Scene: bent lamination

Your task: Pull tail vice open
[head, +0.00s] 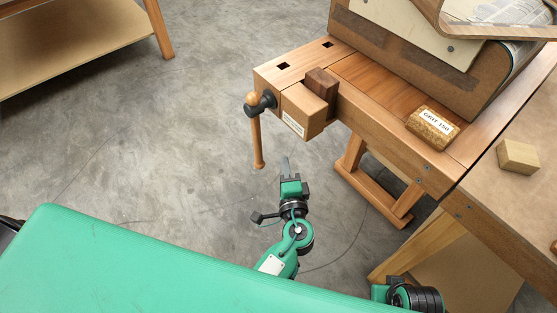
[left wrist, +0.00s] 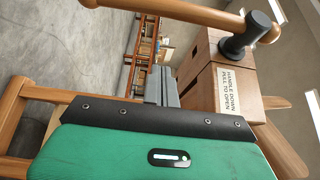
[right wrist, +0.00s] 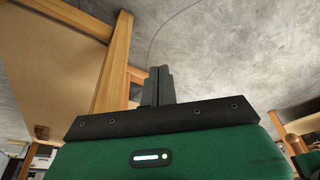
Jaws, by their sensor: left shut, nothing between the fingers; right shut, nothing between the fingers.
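The tail vice (head: 303,110) is a wooden block with a white label at the left end of the workbench. In the left wrist view the label (left wrist: 229,90) reads "HANDLE DOWN PULL TO OPEN". Its wooden handle (head: 257,140) hangs down from a dark metal hub (head: 262,103); handle (left wrist: 205,14) and hub (left wrist: 243,38) also show in the left wrist view. My left gripper (head: 285,164) is shut and empty, below the vice block and right of the handle, apart from both. My right gripper (right wrist: 158,84) is shut and empty; its fingers are outside the head view.
The workbench top (head: 375,85) carries a cork block (head: 431,128) labelled GRIT 150 and a large bent wooden form (head: 420,50). A side table (head: 500,210) at right holds a small wooden block (head: 518,157). Clear floor lies left of the vice.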

